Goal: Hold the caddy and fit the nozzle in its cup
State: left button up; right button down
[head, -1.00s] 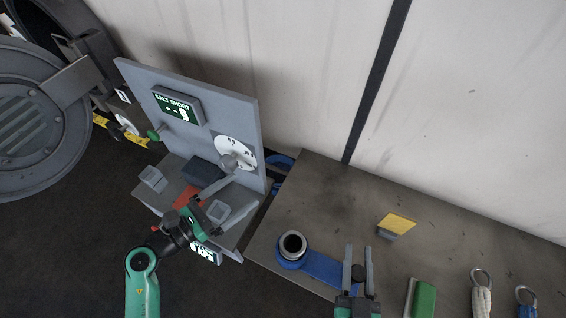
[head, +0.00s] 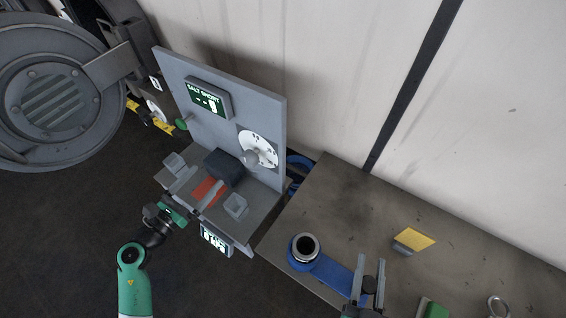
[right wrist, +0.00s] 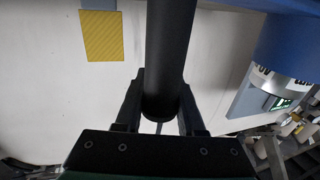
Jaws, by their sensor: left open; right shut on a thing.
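My right gripper (head: 370,282) is shut on a black round bar (right wrist: 170,60), which runs up between its fingers in the right wrist view. A blue piece (head: 335,272) with a metal ring (head: 305,247) lies beside that gripper; I take it as the nozzle, seemingly joined to the bar. It also shows in the right wrist view (right wrist: 290,45). My left gripper (head: 200,185) is open over the grey shelf, its fingers spread across a red-orange patch (head: 207,191). Clear cups (head: 236,205) stand on the shelf on either side. A dark box (head: 224,167) sits behind. Which item is the caddy is unclear.
A grey panel (head: 225,110) with a "SALT SHORT" display (head: 209,98) and a white dial (head: 259,149) rises behind the shelf. The brown table (head: 345,205) carries a yellow block (head: 414,240) and a green one (head: 433,308). A large round metal door (head: 55,90) stands left.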

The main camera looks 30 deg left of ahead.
dwell(0.4)
jog(key=shift+c, duration=2.2)
grip_release()
jog(key=v, duration=1.2)
